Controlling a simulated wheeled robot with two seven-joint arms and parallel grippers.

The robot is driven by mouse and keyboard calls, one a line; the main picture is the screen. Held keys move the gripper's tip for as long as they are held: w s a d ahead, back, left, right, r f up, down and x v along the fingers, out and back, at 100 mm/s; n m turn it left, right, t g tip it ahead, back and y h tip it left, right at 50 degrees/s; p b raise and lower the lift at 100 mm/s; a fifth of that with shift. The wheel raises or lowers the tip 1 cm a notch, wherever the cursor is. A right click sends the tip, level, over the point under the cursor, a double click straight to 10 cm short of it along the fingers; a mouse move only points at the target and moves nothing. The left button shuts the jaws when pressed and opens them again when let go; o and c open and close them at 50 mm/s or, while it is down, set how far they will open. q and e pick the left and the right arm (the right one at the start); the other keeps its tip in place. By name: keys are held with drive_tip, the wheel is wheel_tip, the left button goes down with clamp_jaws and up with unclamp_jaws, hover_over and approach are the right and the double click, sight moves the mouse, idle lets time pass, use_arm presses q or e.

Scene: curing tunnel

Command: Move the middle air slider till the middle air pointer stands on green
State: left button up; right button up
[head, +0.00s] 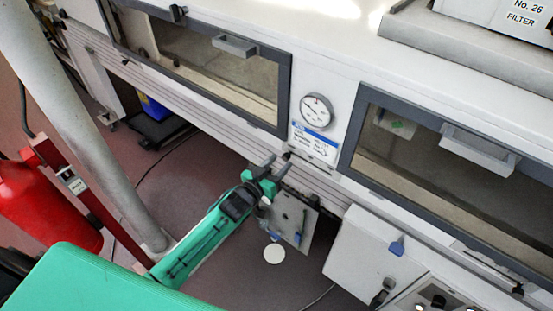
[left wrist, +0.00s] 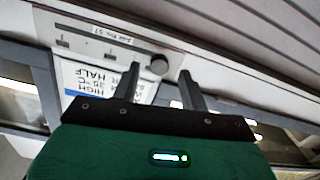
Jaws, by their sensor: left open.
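A slider panel shows in the left wrist view, with a dark slot, a small label strip (left wrist: 106,35) and a round dark knob (left wrist: 159,65) at the slot's end. In the head view, a small dark knob (head: 286,155) sits just beyond my left gripper (head: 276,165). My left gripper is open and empty. In the left wrist view, the knob appears between its fingertips (left wrist: 159,73); I cannot tell whether they touch it. A round white dial (head: 316,112) is on the wall above; its pointer and colours are too small to read. My right gripper is not in view.
A blue-and-white card (head: 315,138) is below the dial. Framed windows lie left (head: 215,65) and right (head: 450,160). A grey plate (head: 292,218) hangs below my gripper. A white box (head: 375,250) stands at lower right, a red extinguisher (head: 45,208) at left.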

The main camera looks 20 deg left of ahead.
sight(300, 157)
use_arm(q)
drive_tip(key=shift+x, duration=0.85)
clamp_jaws()
drive_tip(key=shift+s+d+p, duration=0.2)
drive_tip(key=shift+s+d, duration=0.15)
drive_tip(key=shift+d, duration=0.5)
drive_tip(key=shift+s+d+p, duration=0.15)
drive_tip(key=shift+s+d, duration=0.15)
drive_tip(key=shift+d, duration=0.6)
unclamp_jaws()
